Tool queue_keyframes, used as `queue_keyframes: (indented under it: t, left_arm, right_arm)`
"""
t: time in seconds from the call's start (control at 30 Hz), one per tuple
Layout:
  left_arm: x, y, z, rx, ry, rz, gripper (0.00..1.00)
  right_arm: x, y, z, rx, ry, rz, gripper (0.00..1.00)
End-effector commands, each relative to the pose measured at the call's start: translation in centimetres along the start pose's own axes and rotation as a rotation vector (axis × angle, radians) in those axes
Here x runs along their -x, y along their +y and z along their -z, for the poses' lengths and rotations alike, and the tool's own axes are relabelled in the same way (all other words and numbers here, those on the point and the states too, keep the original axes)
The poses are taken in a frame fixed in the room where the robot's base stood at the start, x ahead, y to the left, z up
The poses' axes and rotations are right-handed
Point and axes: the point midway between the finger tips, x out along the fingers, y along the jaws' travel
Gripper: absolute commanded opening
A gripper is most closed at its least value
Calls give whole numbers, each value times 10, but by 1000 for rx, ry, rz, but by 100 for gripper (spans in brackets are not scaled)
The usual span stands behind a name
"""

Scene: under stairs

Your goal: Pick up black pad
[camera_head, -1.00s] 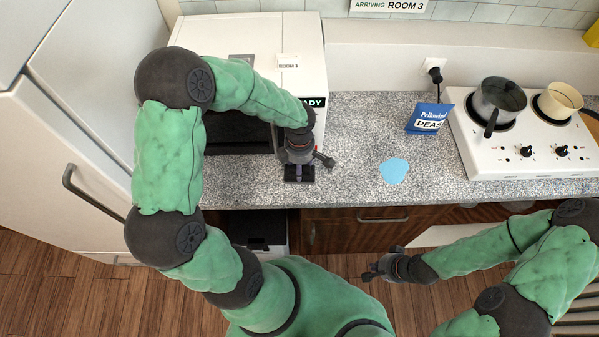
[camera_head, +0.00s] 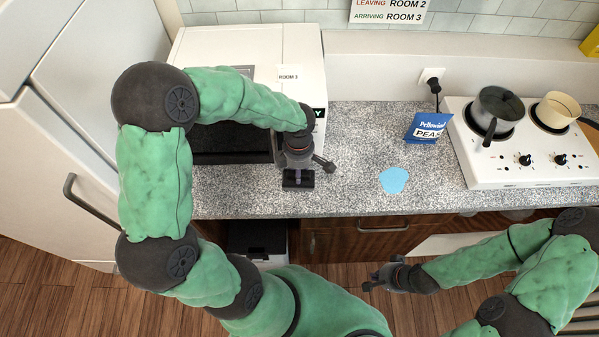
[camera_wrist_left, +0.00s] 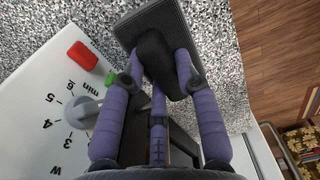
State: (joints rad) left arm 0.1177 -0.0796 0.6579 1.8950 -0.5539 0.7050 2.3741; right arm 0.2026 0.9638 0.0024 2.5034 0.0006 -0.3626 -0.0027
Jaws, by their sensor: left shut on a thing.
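The black pad (camera_head: 298,181) is at the counter's front, in front of the white appliance. It has a flat rectangular base with a dark raised grip on top. In the left wrist view the black pad (camera_wrist_left: 194,22) fills the top middle. My left gripper (camera_head: 298,171) is shut on its raised grip from above; the purple fingers also show in the left wrist view (camera_wrist_left: 168,72). I cannot tell whether the pad touches the counter or is slightly raised. My right gripper (camera_head: 371,279) is empty, with its fingers apart, in front of the counter.
The white appliance (camera_head: 250,45) stands close behind my left gripper. A light blue patch (camera_head: 394,180) lies right of the pad. A blue peas packet (camera_head: 428,124) and a hotplate (camera_head: 500,170) with two pots are farther right. The granite counter (camera_head: 350,150) between is clear.

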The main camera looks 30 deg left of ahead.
Motion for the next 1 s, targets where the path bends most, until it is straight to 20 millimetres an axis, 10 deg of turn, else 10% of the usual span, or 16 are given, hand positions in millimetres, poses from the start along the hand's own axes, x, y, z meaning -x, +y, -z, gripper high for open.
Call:
queue_keyframes:
  t: [0.33,1.0]
  left_arm:
    - [56,-44,12,-1,-3,-6,0]
    - [89,-125,33,0,-2,-2,0]
  right_arm:
    - [7,-2,0,0,0,0,0]
    - [12,-4,0,0,0,0,0]
